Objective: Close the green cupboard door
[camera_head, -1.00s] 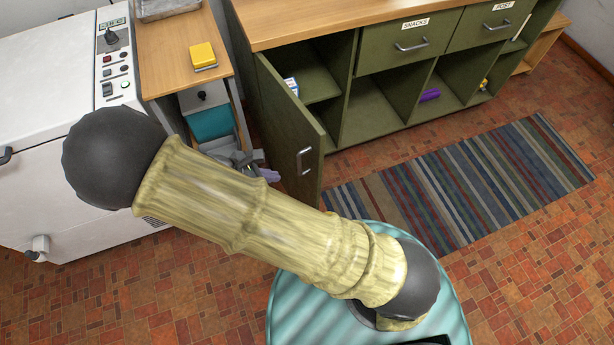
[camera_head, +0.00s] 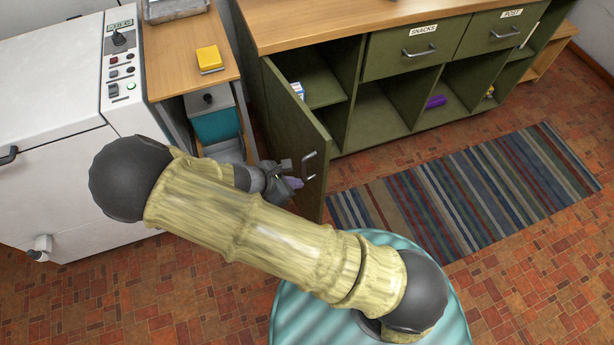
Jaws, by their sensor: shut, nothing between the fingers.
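The green cupboard door (camera_head: 290,118) stands open at the left end of the green cabinet, swung out toward me. Its outer face, with a metal handle (camera_head: 309,166), faces left and front. I cannot tell whether the fingertips touch the door. My arm hides part of the wrist and the floor below.
The cabinet (camera_head: 403,118) has open compartments and drawers labelled SNACKS and POST. A wooden side unit (camera_head: 185,55) with a yellow box (camera_head: 209,59) and a teal container (camera_head: 217,125) stands left of the door. A white machine (camera_head: 60,140) is farther left. A striped rug (camera_head: 460,190) lies on the right floor.

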